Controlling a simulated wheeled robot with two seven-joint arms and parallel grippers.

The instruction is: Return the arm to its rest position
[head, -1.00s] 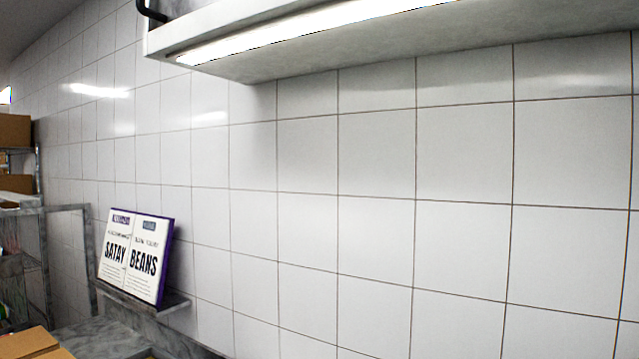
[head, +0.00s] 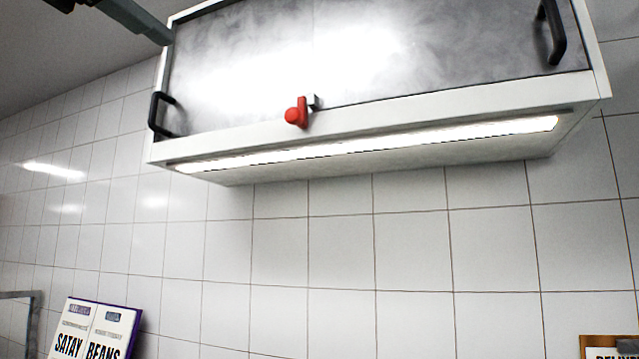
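A dark grey-green bar (head: 130,18) with a black part at its left end comes in at the top left corner of the head view. It looks like part of my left arm or gripper, raised in front of the wall cabinet's left upper corner. The top edge of the picture cuts it off, so I cannot tell whether the gripper is open or shut. Nothing held shows there. My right arm and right gripper are not in view.
A wall cabinet (head: 400,128) with a grey front, black handles (head: 160,114) (head: 552,32) and a red latch (head: 297,113) fills the top. A SATAY BEANS sign (head: 95,330) is at lower left, a partly cut-off sign (head: 608,350) at lower right. The tiled wall (head: 330,250) between is bare.

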